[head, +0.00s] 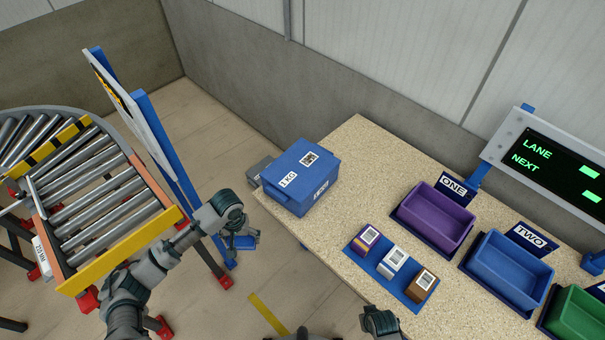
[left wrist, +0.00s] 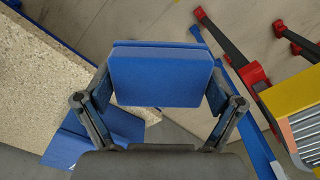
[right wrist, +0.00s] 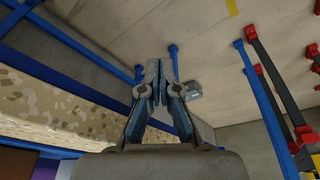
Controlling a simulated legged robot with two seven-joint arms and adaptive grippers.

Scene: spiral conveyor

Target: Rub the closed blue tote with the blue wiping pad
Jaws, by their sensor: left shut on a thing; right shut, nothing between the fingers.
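The closed blue tote (head: 298,183) stands upright at the far left corner of the speckled table, with white labels on its lid and side. My left gripper (head: 240,236) hangs off the table's left side, left of and nearer than the tote, apart from it. It is shut on the blue wiping pad (head: 244,243), which fills the space between the fingers in the left wrist view (left wrist: 155,78). A blue surface, probably the tote (left wrist: 75,143), shows at lower left there. My right gripper (right wrist: 158,90) is shut and empty; in the head view only part of its arm shows at the bottom edge.
The speckled table (head: 340,160) carries a blue tray (head: 381,270) with small labelled boxes, plus a purple bin (head: 437,216), a blue bin (head: 507,269) and a green bin (head: 580,317). A roller conveyor (head: 90,190) and blue-posted sign stand left.

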